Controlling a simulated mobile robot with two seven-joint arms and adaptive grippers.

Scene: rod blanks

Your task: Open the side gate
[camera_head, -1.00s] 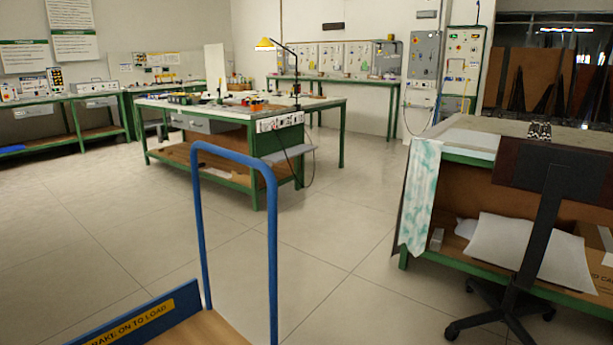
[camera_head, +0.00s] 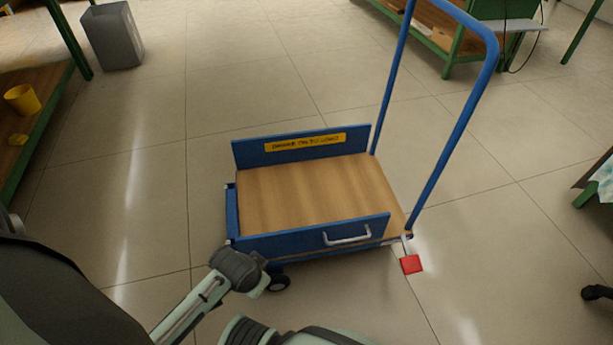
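A blue trolley with a bare wooden deck (camera_head: 315,192) stands on the tiled floor ahead of me. Its near side gate (camera_head: 290,238) is a blue panel, upright along the near edge, with a pale bar handle (camera_head: 347,235) on its outer face. The far side panel (camera_head: 245,152) is also upright and carries a yellow brake label (camera_head: 305,142). A red pedal (camera_head: 411,264) sticks out low at the near right corner. Parts of my arms show at the bottom and lower left, close to the trolley's near left corner. I see no gripper fingertips.
The trolley's tall blue push handle (camera_head: 455,142) rises at its right end. A grey bin (camera_head: 112,35) stands at the upper left. A green-framed bench (camera_head: 30,135) with a yellow bucket (camera_head: 22,99) is at the left edge.

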